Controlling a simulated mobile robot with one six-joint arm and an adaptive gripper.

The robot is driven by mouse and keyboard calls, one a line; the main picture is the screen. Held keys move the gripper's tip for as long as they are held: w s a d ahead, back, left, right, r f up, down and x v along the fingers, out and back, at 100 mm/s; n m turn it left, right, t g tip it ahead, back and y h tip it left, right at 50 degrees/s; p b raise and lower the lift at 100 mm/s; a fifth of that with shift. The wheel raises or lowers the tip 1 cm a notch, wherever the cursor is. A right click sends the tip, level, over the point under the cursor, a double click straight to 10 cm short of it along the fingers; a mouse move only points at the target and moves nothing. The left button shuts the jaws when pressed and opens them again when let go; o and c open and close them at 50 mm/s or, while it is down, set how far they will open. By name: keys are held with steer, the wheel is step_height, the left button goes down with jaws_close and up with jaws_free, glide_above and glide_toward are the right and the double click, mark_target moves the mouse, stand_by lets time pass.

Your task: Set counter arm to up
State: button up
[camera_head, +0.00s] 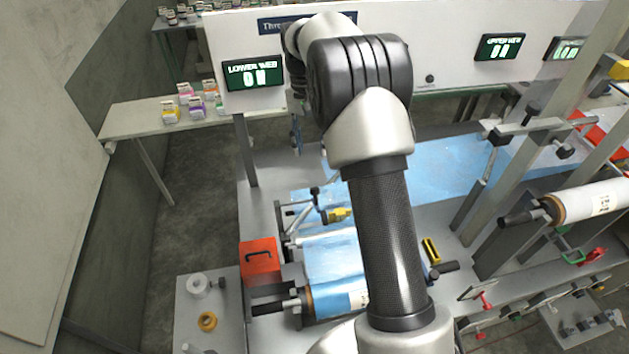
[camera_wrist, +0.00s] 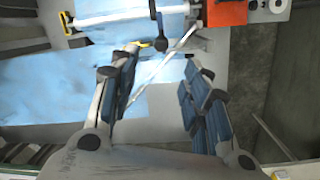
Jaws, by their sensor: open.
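A thin pale metal rod (camera_wrist: 165,68), which looks like the counter arm, runs diagonally between my fingers in the wrist view. In the head view a slim metal arm (camera_head: 301,218) slants beside the blue film, near a black-knobbed lever (camera_head: 315,192) and a yellow part (camera_head: 336,215). A dark lever with a round knob (camera_wrist: 160,44) also shows in the wrist view. My gripper (camera_wrist: 163,62) is open, with blue-padded fingers apart on either side of the rod. I cannot tell whether either finger touches it. My arm hides part of the machine in the head view.
An orange-red box with a handle (camera_head: 260,262) stands left of the film roll (camera_head: 328,303). A side table (camera_head: 192,318) holds tape rolls. A white panel with displays (camera_head: 253,76) rises behind. Open floor lies to the left.

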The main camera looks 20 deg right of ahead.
steer(key=s+r+n+t, duration=0.1)
steer(key=r+n, duration=0.1)
glide_toward(315, 188)
steer(key=shift+t+h, duration=0.3)
steer(key=shift+t, duration=0.1)
steer(key=f, duration=0.8)
steer(key=shift+s+f+b, duration=0.3)
steer(key=shift+s+f, duration=0.1)
steer(key=shift+c, duration=0.6)
jaws_close()
